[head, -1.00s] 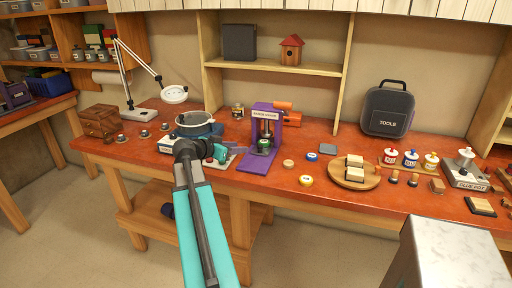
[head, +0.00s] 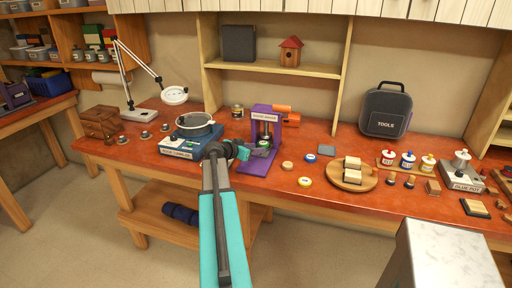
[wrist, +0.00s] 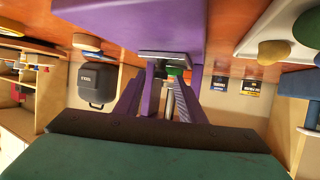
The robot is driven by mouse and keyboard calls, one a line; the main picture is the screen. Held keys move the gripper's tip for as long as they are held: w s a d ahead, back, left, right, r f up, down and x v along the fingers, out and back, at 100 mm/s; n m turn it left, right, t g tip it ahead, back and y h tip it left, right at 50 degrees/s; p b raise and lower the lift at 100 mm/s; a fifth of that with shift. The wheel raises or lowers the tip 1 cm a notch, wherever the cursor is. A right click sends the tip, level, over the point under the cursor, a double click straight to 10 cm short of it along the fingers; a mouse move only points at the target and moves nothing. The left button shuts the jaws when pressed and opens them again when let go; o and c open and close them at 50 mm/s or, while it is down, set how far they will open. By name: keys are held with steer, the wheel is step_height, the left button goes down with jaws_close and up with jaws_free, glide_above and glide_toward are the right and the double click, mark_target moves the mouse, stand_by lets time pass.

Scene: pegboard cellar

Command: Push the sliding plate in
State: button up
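The purple press (head: 266,122) stands on the red-brown bench. Its sliding plate (wrist: 165,57) shows as a small grey plate low at the front of the press in the wrist view, which looks upside down. A green round piece (wrist: 176,70) sits at the plate. In the head view the plate is partly covered by my gripper (head: 243,152). My gripper is low at the left front of the press, close to the plate; I cannot tell whether they touch.
A blue-based machine with a round pan (head: 194,126) stands just left of my gripper. A lamp (head: 174,95) is behind it. Small discs (head: 305,182) and a round wooden board (head: 368,182) lie to the right. Bench space in front of the press is narrow.

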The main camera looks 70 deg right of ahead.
steer(key=shift+s+d+f, duration=0.15)
steer(key=shift+d, duration=0.2)
jaws_close()
